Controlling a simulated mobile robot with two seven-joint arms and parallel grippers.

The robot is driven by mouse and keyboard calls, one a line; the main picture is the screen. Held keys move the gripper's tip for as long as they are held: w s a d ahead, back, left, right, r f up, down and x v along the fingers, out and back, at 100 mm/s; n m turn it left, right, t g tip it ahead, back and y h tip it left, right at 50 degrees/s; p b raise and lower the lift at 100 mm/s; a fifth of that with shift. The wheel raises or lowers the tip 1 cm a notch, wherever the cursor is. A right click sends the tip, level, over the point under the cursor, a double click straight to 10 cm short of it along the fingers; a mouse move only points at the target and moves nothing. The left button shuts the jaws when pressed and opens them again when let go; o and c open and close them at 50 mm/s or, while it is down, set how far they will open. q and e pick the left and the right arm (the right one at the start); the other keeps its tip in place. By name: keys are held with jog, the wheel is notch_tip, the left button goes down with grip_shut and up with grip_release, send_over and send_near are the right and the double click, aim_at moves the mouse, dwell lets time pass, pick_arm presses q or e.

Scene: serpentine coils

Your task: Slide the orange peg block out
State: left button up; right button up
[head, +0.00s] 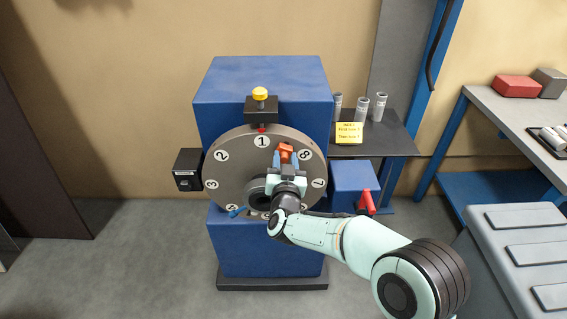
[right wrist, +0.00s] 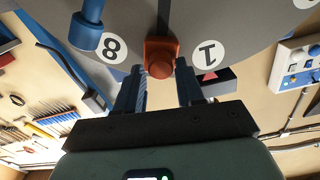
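The orange peg block (head: 286,149) sits on the face of the grey numbered dial (head: 228,184), between the 1 and 8 marks. In the right wrist view the orange peg block (right wrist: 160,58) shows its round front end, beside a dark slot in the dial. My right gripper (head: 286,160) is at the dial face, just below the block in the head view. In the right wrist view its two blue fingers (right wrist: 158,80) are apart, one on either side of the block, with small gaps visible. My left gripper is not in view.
The dial is on a blue cabinet (head: 227,88) with a yellow button (head: 260,93) on top. A black box (head: 187,170) is at its left, a red lever (head: 366,202) at its right. A blue peg (head: 237,212) is low on the dial. A shelf (head: 390,140) holds grey cylinders.

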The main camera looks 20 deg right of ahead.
jog(key=shift+f, duration=0.15)
jog(key=shift+s+a, duration=0.25)
jog(key=shift+s, duration=0.25)
jog(key=v, duration=1.2)
jog(key=shift+s+b, duration=0.25)
jog(key=shift+b, duration=0.15)
